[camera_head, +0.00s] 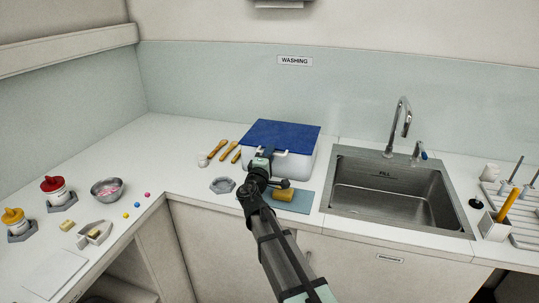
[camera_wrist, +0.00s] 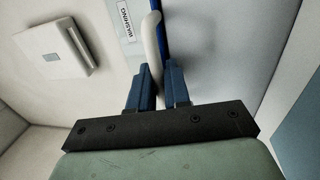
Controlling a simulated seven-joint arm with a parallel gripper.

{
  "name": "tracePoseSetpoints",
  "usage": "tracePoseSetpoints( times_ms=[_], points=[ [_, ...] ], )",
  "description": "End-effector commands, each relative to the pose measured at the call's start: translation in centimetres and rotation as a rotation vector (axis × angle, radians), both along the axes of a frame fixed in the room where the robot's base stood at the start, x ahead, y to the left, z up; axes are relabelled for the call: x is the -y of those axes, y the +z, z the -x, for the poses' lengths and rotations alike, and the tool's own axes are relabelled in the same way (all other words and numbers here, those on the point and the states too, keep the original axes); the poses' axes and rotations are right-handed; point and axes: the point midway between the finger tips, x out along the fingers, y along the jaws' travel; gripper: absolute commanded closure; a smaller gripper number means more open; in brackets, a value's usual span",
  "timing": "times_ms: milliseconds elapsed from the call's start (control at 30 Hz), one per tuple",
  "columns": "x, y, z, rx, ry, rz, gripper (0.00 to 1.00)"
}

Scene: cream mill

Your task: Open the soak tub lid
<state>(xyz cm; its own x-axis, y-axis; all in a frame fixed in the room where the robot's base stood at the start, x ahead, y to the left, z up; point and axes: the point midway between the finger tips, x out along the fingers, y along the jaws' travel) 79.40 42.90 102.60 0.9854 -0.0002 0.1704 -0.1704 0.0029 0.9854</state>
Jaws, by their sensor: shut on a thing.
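The soak tub (camera_head: 293,166) is a white box at the back of the counter, left of the sink. Its flat blue lid (camera_head: 285,134) lies across the top and looks closed. My gripper (camera_head: 266,154) is at the front edge of the lid, left of its middle. In the wrist view my gripper (camera_wrist: 158,90) has its two blue fingers on either side of a pale curved handle (camera_wrist: 152,42), shut on it. A strip of blue lid (camera_wrist: 162,12) shows beside the handle. My gripper hides part of the tub's front.
A steel sink (camera_head: 390,190) with a tap (camera_head: 403,120) is to the right. A yellow-brown block (camera_head: 284,195) lies on a blue-grey mat (camera_head: 296,204) in front of the tub. Wooden-handled tools (camera_head: 219,147) and a grey hexagonal holder (camera_head: 222,185) are to the left.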

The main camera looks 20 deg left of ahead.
Motion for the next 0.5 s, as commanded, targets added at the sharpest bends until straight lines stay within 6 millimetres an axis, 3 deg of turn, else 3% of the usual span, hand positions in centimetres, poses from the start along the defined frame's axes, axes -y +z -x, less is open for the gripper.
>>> tracePoseSetpoints(
  times_ms=[267,500],
  points=[
    [0.0,2.2,-0.1,-0.065,0.001,-0.004,1.0],
    [-0.1,5.2,-0.6,-0.174,0.001,-0.004,1.0]
  ],
)
